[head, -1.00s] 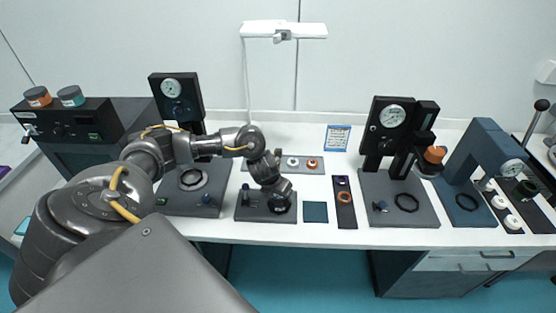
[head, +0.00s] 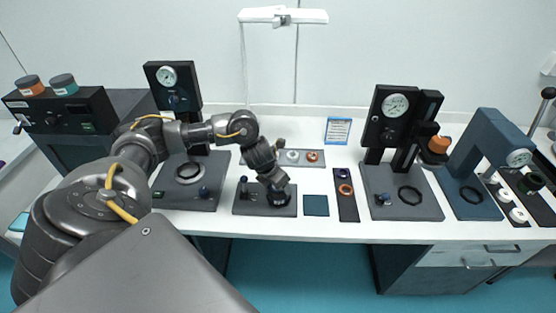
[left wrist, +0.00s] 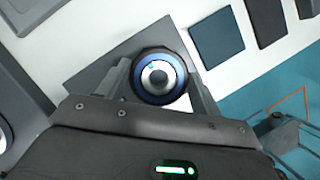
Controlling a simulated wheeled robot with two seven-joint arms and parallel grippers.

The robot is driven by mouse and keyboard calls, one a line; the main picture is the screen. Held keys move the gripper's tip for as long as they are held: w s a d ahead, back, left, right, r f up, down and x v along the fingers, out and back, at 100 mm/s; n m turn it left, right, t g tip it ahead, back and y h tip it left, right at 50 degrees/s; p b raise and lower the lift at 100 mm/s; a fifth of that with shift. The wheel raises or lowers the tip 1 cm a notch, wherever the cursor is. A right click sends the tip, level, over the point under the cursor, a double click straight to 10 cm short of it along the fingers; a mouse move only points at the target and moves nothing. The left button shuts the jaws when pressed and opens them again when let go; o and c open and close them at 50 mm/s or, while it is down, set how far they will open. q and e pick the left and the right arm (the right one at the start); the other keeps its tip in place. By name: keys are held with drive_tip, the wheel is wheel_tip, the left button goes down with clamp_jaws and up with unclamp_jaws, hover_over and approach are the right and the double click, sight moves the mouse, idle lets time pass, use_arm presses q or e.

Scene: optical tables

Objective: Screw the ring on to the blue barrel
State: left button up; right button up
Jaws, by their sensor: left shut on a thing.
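My left gripper (left wrist: 160,88) is shut on a dark round ring (left wrist: 136,61), with one finger on each side of it. Inside the ring a blue band (left wrist: 148,96) shows, with a pale metal centre, taken to be the blue barrel. How far the ring sits on the barrel I cannot tell. In the head view my left gripper (head: 277,196) points down over the right part of a small grey base plate (head: 257,209) and covers most of the barrel there. My right gripper is not in view.
A press with a gauge (head: 167,75) stands left of the plate. A dark teal mat (head: 316,206) and a dark strip (head: 348,211) with coloured rings lie to the right. A grey strip with white and orange rings (head: 312,156) lies behind. Another press (head: 390,125) stands further right.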

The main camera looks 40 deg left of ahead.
use_arm(q)
drive_tip(key=m+b, duration=0.1)
drive_tip(key=m+h+b, duration=0.1)
drive_tip(key=b, duration=0.1)
drive_tip(key=m+b, duration=0.2)
drive_tip(key=shift+a+f+g+h, duration=0.1)
drive_tip(key=shift+f+g+h, duration=0.15)
drive_tip(key=shift+g+h, duration=0.05)
drive_tip(key=m+g+h+b, duration=0.1)
drive_tip(key=m+b, duration=0.3)
drive_tip(key=shift+f, duration=0.1)
drive_tip(key=o, duration=0.7)
drive_tip(key=shift+m+h+b, duration=0.3)
drive_tip(key=shift+m, duration=0.4)
drive_tip(key=shift+o, duration=1.3)
drive_tip(key=shift+r, duration=0.25)
drive_tip(key=o, duration=0.3)
drive_tip(key=shift+s+r, duration=0.1)
drive_tip(key=shift+r, duration=0.1)
drive_tip(key=shift+a+r, duration=0.1)
drive_tip(key=shift+r, duration=0.2)
drive_tip(key=p+v, duration=0.2)
drive_tip(key=v, duration=0.8)
